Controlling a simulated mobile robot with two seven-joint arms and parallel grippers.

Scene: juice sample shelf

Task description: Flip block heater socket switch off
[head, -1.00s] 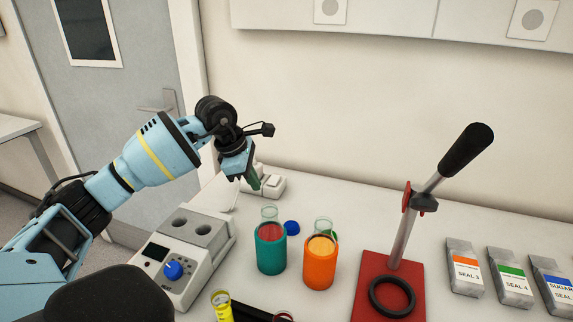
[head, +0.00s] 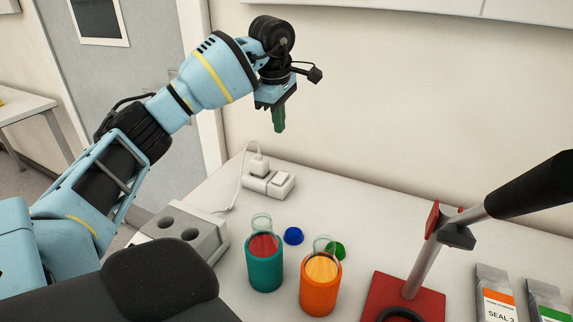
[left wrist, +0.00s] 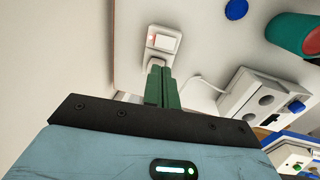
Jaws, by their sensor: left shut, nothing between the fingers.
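The white socket block (head: 256,186) lies on the table near the back wall, with a plug (head: 259,164) in its left part and a rocker switch (head: 280,179) at its right. In the left wrist view the switch (left wrist: 165,42) shows beyond my fingertips, with a small red spot beside it. I cannot tell which way the rocker is tilted. My left gripper (head: 279,124) is shut and empty, its green fingers pointing down, clear above the socket. In the left wrist view its fingertips (left wrist: 161,70) partly cover the plug. My right gripper is not in view.
The grey block heater (head: 205,232) stands front left, a white cable running towards the socket. Teal (head: 265,272) and orange (head: 321,290) holders with juice tubes stand in front. A press with a red base (head: 425,300) is at the right. The table right of the socket is clear.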

